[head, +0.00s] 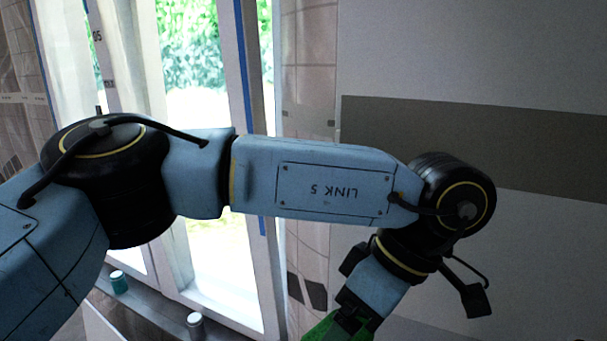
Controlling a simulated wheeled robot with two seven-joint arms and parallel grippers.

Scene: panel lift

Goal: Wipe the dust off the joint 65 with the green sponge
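My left arm crosses the view from the left, and its wrist bends down at the right. My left gripper (347,322) is partly in view at the bottom edge, with its fingertips cut off. A green surface (324,329) shows at the gripper; I cannot tell whether it is the green sponge or part of the gripper, or whether the fingers are shut. No label reading 65 is legible and no dust can be made out. My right gripper is not in view.
A tall window with a white frame (240,90) and blue tape stands behind the arm. Its sill (160,312) holds a teal-capped jar (118,283) and a white-capped jar (195,322). A pale wall with a dark grey band (540,150) fills the right.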

